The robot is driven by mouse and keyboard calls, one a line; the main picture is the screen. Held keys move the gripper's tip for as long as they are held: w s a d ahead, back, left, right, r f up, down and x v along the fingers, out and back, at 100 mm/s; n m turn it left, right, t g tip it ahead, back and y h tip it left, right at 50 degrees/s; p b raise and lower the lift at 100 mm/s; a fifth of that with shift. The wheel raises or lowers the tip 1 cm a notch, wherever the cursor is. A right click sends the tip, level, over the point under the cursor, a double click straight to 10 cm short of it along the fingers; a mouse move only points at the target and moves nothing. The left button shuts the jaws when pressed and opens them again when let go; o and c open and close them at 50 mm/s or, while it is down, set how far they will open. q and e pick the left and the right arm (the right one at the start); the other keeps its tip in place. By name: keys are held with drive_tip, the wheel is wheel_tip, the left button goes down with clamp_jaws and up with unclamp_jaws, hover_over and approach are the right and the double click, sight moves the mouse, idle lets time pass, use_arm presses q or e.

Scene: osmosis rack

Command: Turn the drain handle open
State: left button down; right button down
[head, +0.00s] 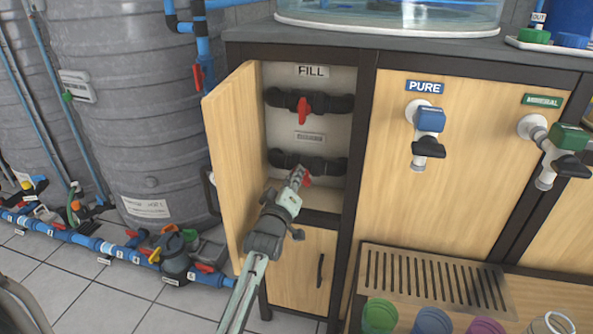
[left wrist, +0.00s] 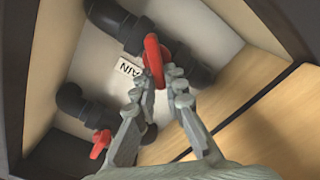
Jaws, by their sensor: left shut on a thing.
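The drain handle (head: 307,181) is a small red lever on the lower black pipe (head: 330,166) inside the open cabinet. My left gripper (head: 296,178) reaches in from below and hides most of it. In the left wrist view the red handle (left wrist: 155,58) sits between the fingertips of my left gripper (left wrist: 160,78), which is shut on it. A white label ending in "AIN" (left wrist: 129,68) is beside it. How far the handle is turned is hard to tell. My right gripper is not in view.
The fill handle (head: 303,106), red and crosswise to its pipe, is above; in the left wrist view it is the other red handle (left wrist: 101,144). The open cabinet door (head: 233,150) stands left of my arm. A dark post (head: 361,130) bounds the right.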

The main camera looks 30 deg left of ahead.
use_arm(q)
drive_tip(key=n, duration=0.2)
drive_tip(key=n+p, duration=0.2)
drive_tip(key=n, duration=0.1)
drive_tip(key=shift+a+f+n, duration=0.25)
drive_tip(key=shift+f+n, duration=0.05)
drive_tip(key=shift+f, duration=0.05)
drive_tip(key=shift+f+n, duration=0.1)
drive_tip(key=shift+n, duration=0.5)
drive_tip(key=shift+f+n, duration=0.2)
drive_tip(key=shift+n, duration=0.7)
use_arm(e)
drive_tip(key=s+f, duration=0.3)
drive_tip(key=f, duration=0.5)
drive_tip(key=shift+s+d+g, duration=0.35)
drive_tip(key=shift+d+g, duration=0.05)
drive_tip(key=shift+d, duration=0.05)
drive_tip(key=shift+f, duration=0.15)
use_arm(q)
drive_tip(key=c, duration=1.6)
unclamp_jaws()
